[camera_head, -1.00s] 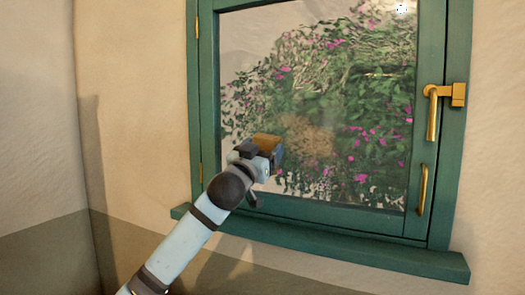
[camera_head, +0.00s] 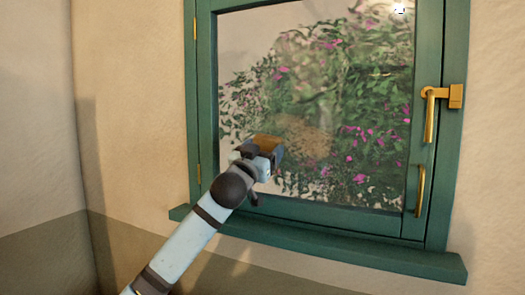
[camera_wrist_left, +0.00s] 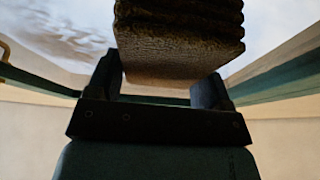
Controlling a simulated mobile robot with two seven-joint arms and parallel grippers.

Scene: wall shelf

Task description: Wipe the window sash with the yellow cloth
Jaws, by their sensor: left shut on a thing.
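The window sash (camera_head: 427,150) is a green frame around a glass pane (camera_head: 330,90). My left gripper (camera_head: 262,152) is in front of the lower left part of the pane. It is shut on the folded yellow cloth (camera_head: 266,142), which looks brownish-yellow. In the left wrist view the cloth (camera_wrist_left: 180,50) is a thick, layered stack between the two fingers of the gripper (camera_wrist_left: 165,85). Whether the cloth touches the glass is hidden. My right gripper is not in view.
A brass handle (camera_head: 430,110) and a brass pull (camera_head: 420,190) are on the right side of the sash. A green sill (camera_head: 340,252) juts out below the window. A side wall (camera_head: 35,120) stands at the left. Pink-flowered bushes show through the glass.

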